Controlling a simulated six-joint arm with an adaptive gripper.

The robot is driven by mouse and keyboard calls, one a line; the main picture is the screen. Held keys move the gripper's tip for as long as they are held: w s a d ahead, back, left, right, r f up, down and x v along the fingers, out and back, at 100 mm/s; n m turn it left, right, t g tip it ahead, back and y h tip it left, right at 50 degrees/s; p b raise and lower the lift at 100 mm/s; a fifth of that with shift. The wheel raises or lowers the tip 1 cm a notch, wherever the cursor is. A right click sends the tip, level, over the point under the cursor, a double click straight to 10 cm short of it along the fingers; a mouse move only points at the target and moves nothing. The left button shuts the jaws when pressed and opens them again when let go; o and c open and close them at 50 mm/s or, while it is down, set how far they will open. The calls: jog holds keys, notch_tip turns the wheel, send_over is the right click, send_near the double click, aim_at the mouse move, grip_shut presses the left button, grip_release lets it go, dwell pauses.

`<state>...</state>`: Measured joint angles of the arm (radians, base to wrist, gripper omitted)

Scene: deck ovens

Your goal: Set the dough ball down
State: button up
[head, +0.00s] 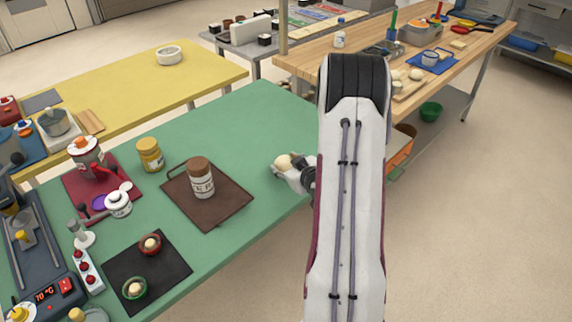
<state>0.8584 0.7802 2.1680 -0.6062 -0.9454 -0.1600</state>
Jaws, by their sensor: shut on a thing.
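The pale dough ball (284,160) is in my gripper (287,169), near the right edge of the green table (262,118). My gripper is shut on it, seen from above and behind. The fingers are small and partly hidden, and I cannot tell whether the ball touches the table top. My white arm covers the area just to the right of the gripper.
A brown tray (226,203) with a labelled jar (202,178) stands left of my gripper. A yellow-lidded jar (150,154) is further left. A black mat (174,268) holds two small bowls. The green table's far part is clear.

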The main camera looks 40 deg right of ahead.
jog(key=shift+f, duration=0.3)
jog(key=o, duration=1)
jog(key=shift+r, duration=0.15)
jog(key=shift+v, duration=6)
